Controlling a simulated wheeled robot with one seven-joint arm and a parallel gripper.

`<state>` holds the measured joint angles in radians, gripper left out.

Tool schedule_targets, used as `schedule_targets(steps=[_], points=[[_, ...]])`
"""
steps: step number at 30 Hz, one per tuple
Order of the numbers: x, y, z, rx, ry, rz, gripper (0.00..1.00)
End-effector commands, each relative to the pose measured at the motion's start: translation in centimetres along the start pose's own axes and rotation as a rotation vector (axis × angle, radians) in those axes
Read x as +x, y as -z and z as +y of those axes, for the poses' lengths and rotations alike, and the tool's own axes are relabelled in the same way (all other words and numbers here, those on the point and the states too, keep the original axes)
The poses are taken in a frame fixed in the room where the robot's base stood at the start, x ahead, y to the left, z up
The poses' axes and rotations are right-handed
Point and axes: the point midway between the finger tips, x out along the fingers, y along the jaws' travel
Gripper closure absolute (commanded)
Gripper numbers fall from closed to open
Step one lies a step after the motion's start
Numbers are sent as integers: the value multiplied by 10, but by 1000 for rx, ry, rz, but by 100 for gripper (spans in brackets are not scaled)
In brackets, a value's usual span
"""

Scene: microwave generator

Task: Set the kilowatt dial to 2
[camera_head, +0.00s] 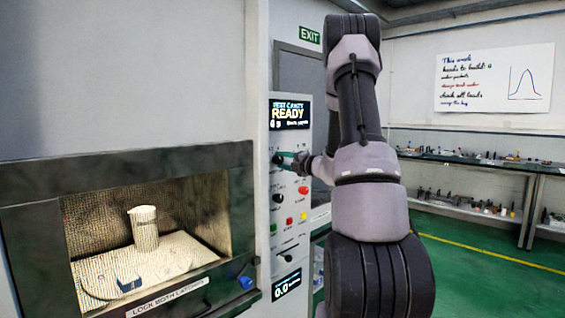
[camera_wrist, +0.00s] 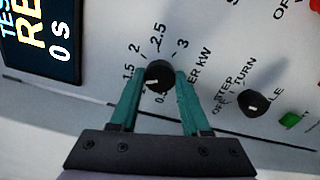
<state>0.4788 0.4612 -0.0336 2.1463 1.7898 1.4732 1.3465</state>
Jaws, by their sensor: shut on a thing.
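The kilowatt dial (camera_wrist: 159,73) is a round black knob on the white panel, with 1.5, 2, 2.5 and 3 printed around it in the wrist view. A small pale mark shows low on the knob's left side, toward the low end of the scale. I cannot tell its exact setting. My gripper (camera_wrist: 160,75) has teal fingers on both sides of the knob, shut on it. In the head view my gripper (camera_head: 288,160) reaches the panel from the right, below the READY display, and partly hides the dial.
Another black knob (camera_wrist: 254,103) and a green button (camera_wrist: 291,119) sit near the dial. In the head view, a red button (camera_head: 303,190) and a lever (camera_head: 287,255) are lower on the panel. The open cavity (camera_head: 190,215) holding a pale cylinder (camera_head: 145,228) is at left.

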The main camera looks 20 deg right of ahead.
Motion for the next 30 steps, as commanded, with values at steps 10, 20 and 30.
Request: schedule_targets(steps=[10,20,30], points=[[-1,-1,-1,327,1,-2,100],[-1,-1,-1,614,1,-3,100],[-1,-1,-1,799,2,-3,100]])
